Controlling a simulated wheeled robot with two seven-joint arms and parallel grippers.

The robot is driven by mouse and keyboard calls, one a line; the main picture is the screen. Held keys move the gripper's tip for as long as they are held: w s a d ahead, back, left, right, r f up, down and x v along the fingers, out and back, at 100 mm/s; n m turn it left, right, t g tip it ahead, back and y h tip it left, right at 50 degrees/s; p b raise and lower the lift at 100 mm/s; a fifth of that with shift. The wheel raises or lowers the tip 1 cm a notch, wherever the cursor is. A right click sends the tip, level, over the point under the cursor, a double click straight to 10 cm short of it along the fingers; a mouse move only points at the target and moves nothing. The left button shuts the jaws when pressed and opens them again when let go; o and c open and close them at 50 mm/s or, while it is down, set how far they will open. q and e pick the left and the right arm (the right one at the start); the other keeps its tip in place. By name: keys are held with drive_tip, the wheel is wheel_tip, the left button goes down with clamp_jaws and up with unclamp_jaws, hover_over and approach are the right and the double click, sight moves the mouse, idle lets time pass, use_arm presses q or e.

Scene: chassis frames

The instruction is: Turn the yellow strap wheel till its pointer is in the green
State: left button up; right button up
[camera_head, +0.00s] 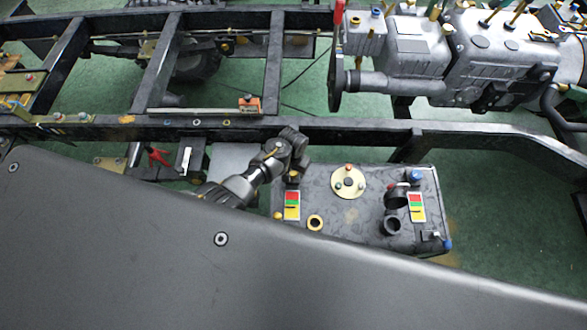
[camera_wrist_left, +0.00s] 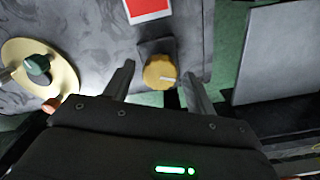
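The yellow strap wheel (camera_wrist_left: 160,72) is a small round knob on a dark square base, seen in the left wrist view. A white pointer line on it points to the right. My left gripper (camera_wrist_left: 160,75) is open, with one finger on each side of the wheel and gaps showing between. My right gripper is not in view.
The grey tank (camera_head: 350,217) carries a cream disc (camera_head: 348,182), a blue knob (camera_head: 415,177), a second coloured card (camera_head: 416,207) and a black pipe neck (camera_head: 392,225). The dark chassis rail (camera_head: 350,130) runs behind it. A grey panel (camera_wrist_left: 280,55) stands right in the wrist view.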

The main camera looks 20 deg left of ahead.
use_arm(q)
drive_tip(key=c, duration=0.7)
drive_tip(key=shift+d, duration=0.1)
drive_tip(key=shift+c, duration=0.8)
drive_tip(key=shift+m, duration=0.3)
drive_tip(key=shift+r+m+p, duration=0.1)
drive_tip(key=shift+m+p, duration=0.6)
drive_tip(key=shift+m, duration=0.5)
drive_tip(key=shift+m+p, duration=0.35)
drive_tip(key=shift+m, duration=1.55)
